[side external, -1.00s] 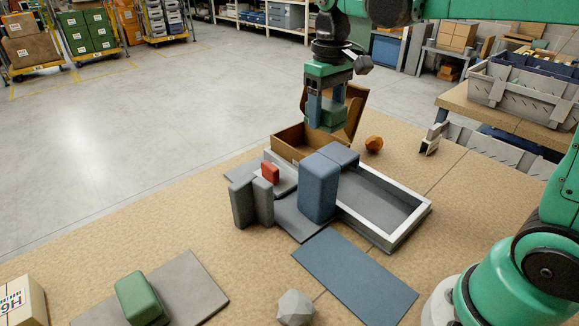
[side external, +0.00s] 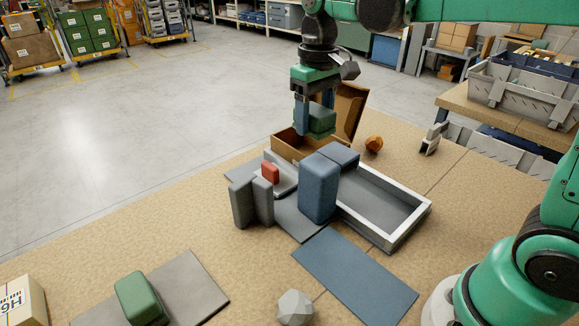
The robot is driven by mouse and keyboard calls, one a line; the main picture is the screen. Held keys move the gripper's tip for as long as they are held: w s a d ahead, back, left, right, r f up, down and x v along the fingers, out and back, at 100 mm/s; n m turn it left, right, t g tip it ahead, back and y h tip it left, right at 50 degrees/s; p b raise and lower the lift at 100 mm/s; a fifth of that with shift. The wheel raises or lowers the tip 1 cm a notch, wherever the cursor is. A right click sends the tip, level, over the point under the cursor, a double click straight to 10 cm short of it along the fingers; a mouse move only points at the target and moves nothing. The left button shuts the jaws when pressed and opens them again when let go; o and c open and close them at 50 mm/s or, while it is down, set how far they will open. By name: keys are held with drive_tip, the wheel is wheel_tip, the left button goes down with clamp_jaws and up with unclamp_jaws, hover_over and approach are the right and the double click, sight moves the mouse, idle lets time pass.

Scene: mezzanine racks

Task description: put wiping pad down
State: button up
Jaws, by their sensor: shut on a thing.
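The near finger covers part of the pad. A similar green block (side external: 138,298) lies on a grey mat (side external: 190,284) at the lower left.
A tall blue block (side external: 319,187) stands beside a white-rimmed grey tray (side external: 413,219). Grey blocks (side external: 243,206) and a red piece (side external: 270,172) are left of it. An orange ball-like piece (side external: 374,144), a blue mat (side external: 355,275) and a grey faceted piece (side external: 295,307) lie around.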

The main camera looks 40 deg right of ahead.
drive_tip(key=s+d+r, duration=0.1)
drive_tip(key=s+d, duration=0.2)
drive_tip(key=d, duration=1.1)
drive_tip(key=r, duration=0.1)
hover_over(427, 181)
drive_tip(key=shift+r+n, duration=0.1)
drive_tip(key=shift+n, duration=0.3)
wheel_tip(427, 181, down, 20)
drive_tip(key=shift+r, duration=0.15)
drive_tip(key=o, duration=1.3)
drive_tip(key=shift+c, duration=0.2)
